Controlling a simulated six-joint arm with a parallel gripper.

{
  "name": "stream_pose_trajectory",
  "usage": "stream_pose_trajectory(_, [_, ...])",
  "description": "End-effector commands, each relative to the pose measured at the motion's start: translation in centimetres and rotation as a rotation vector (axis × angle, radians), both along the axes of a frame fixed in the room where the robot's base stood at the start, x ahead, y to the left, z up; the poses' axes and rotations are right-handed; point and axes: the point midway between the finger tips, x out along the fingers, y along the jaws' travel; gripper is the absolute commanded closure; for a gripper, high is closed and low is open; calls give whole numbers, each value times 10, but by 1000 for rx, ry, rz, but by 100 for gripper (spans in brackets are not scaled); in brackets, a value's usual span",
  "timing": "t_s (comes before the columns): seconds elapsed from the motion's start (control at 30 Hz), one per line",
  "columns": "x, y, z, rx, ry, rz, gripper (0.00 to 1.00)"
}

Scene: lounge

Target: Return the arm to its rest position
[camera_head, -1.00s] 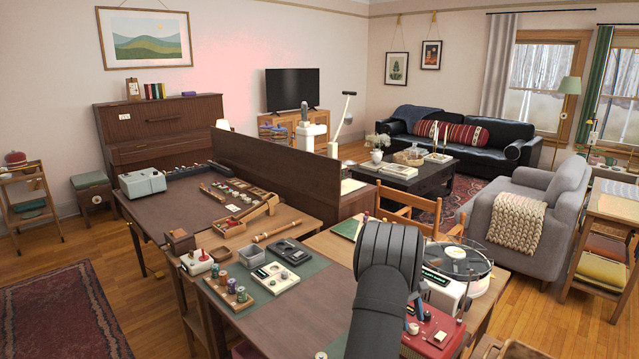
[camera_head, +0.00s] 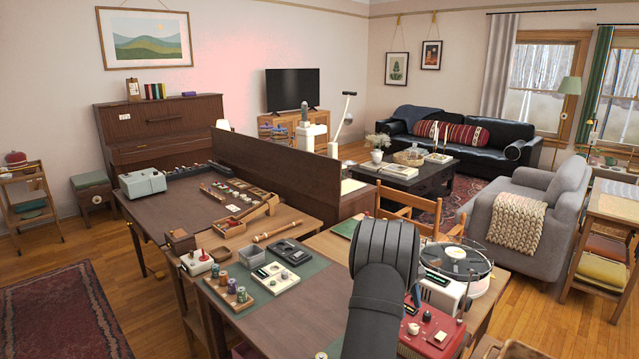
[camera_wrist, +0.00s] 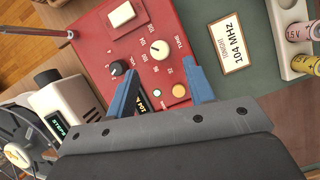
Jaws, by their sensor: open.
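My gripper (camera_wrist: 160,90) is in the wrist view, its two blue fingers apart with nothing held between them. It is above the red radio panel (camera_wrist: 115,45), which has a cream knob, a black knob, a cream switch and small lights. Part of the panel's display is hidden behind the left finger. The red radio (camera_head: 432,335) shows there just right of my arm.
A card reading "104 MHz" (camera_wrist: 228,45) and a battery holder (camera_wrist: 297,35) lie beside the radio. A record player (camera_head: 458,262) stands behind it. The dark desk (camera_head: 190,215) to the left carries several small items.

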Motion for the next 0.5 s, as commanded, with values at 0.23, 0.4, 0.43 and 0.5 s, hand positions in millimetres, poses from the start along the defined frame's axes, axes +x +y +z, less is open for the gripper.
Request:
stream_pose_trajectory(0.23, [17, 11, 48, -1, -3, -1, 51])
stream_pose_trajectory(0.4, [27, 17, 77, -2, -3, 0, 51])
stream_pose_trajectory(0.43, [29, 19, 82, -1, -2, 0, 51])
stream_pose_trajectory(0.5, [32, 21, 92, -1, -2, -1, 51])
